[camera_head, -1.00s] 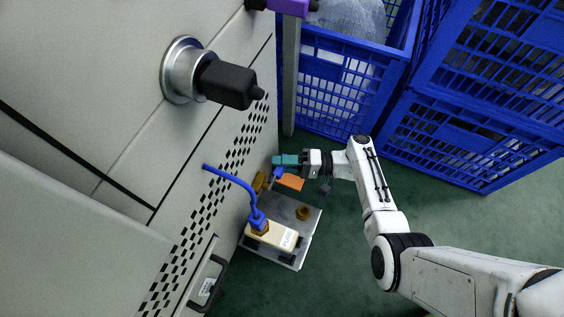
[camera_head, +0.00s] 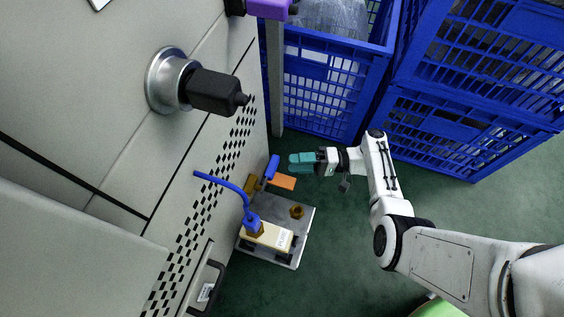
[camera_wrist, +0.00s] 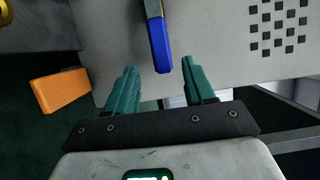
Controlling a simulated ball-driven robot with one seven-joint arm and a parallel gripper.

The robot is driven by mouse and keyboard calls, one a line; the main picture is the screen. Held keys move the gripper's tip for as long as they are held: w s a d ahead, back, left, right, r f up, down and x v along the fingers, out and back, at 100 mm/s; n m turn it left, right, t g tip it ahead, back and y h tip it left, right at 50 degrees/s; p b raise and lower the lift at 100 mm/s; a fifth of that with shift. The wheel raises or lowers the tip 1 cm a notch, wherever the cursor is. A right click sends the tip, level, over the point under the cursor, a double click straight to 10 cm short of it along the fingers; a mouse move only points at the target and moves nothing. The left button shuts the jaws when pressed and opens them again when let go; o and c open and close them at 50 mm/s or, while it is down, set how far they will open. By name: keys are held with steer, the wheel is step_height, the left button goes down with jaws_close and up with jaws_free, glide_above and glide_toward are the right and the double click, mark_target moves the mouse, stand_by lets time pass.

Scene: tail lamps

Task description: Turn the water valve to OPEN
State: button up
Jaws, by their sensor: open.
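The water valve has a brass body (camera_head: 252,184) low beside the grey cabinet panel and a blue lever handle (camera_head: 272,167) slanting up and right from it. An orange tag (camera_head: 284,181) sits beside the valve. My gripper (camera_head: 291,162) has teal fingers, spread apart and empty, just right of the handle and apart from it. In the wrist view the handle (camera_wrist: 160,50) points down the picture, with its tip between and just beyond the fingertips of my gripper (camera_wrist: 160,70). The orange tag (camera_wrist: 60,92) is at left there. The lettering for OPEN is not readable.
A metal plate (camera_head: 304,223) holds a cream box (camera_head: 268,236) with a blue cable (camera_head: 225,182). A black knob (camera_head: 213,92) juts from the cabinet (camera_head: 120,110) above. Blue crates (camera_head: 325,90) stand behind. Green floor (camera_head: 335,235) lies open below my arm.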

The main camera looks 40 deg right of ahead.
steer(key=v, duration=0.3)
steer(key=shift+s+d, duration=0.15)
steer(key=shift+d, duration=0.05)
stand_by(0.3)
